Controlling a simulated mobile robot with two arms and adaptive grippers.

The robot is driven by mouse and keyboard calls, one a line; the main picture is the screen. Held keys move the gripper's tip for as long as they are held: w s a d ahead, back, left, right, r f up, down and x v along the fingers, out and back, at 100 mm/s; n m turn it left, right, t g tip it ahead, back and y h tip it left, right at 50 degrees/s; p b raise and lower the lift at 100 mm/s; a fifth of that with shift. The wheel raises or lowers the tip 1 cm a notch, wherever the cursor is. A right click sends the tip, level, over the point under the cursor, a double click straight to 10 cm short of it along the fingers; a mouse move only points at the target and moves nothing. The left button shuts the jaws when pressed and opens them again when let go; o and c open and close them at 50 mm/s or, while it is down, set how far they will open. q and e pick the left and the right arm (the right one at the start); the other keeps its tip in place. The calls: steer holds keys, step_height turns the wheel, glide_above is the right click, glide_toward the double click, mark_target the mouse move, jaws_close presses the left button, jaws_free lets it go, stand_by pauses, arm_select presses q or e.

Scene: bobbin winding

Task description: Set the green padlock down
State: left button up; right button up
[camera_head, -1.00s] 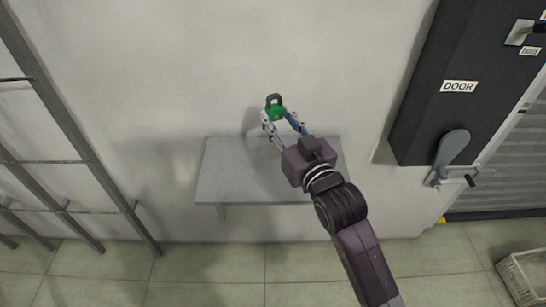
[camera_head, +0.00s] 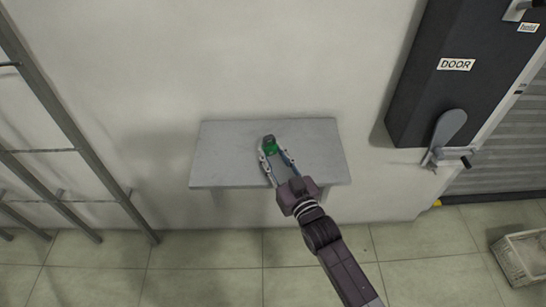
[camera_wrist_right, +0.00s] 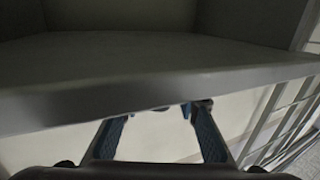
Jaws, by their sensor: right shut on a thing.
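The green padlock (camera_head: 270,147) with its dark shackle is held between the fingertips of my right gripper (camera_head: 274,156), which is shut on it. In the head view the padlock shows over the middle of the grey shelf (camera_head: 226,160) on the wall. I cannot tell whether it touches the shelf top. In the right wrist view the gripper's blue-lined fingers (camera_wrist_right: 160,118) reach up to the shelf's front edge (camera_wrist_right: 60,107), and the padlock cannot be seen there. My left gripper is not in view.
The shelf top is otherwise bare, with free room on both sides. A metal rack (camera_head: 75,130) stands at the left. A dark box labelled DOOR (camera_head: 432,75) with a grey lever (camera_head: 448,132) is at the right. A pale crate (camera_head: 522,258) sits on the floor.

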steer(key=shift+f, duration=0.3)
steer(key=shift+f, duration=0.15)
steer(key=o, duration=1.3)
